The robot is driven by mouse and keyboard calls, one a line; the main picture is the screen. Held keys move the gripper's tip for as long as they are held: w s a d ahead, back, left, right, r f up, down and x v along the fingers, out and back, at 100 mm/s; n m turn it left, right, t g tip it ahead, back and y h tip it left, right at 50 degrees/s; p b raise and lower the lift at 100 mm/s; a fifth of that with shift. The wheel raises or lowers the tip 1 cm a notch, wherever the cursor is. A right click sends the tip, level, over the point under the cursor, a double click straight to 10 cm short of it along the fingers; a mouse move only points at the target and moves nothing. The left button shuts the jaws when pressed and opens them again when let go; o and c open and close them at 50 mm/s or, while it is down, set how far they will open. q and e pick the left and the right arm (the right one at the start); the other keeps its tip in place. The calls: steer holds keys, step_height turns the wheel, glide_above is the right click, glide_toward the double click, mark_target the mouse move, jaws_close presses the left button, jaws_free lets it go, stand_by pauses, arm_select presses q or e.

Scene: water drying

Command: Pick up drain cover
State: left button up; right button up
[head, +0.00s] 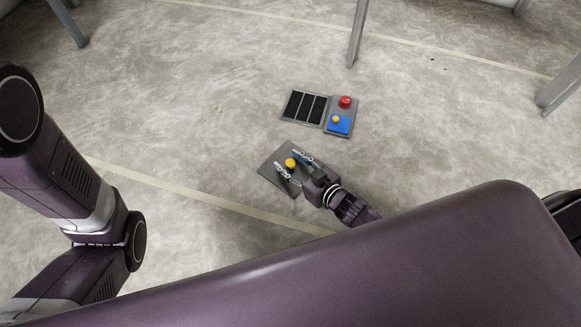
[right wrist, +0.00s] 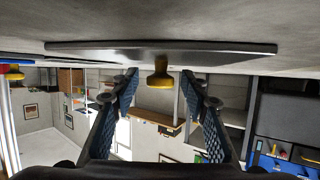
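The drain cover (head: 280,179) is a flat dark grey plate with a yellow knob (head: 291,163), lying on the floor in the middle of the head view. My right gripper (head: 285,159) is open, its two fingers on either side of the knob. In the right wrist view, which appears upside down, the plate (right wrist: 215,47) spans the top and the knob (right wrist: 161,72) stands between the fingertips (right wrist: 160,84), with gaps on both sides. My left arm shows at the left of the head view, but its gripper is out of sight.
A grey frame with black slots (head: 304,106) lies just beyond the cover. Grey legs (head: 357,35) stand farther back. The surrounding floor is mostly clear.

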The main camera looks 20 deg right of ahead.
jaws_close()
steer(key=shift+r, duration=0.1)
steer(key=shift+r, duration=0.1)
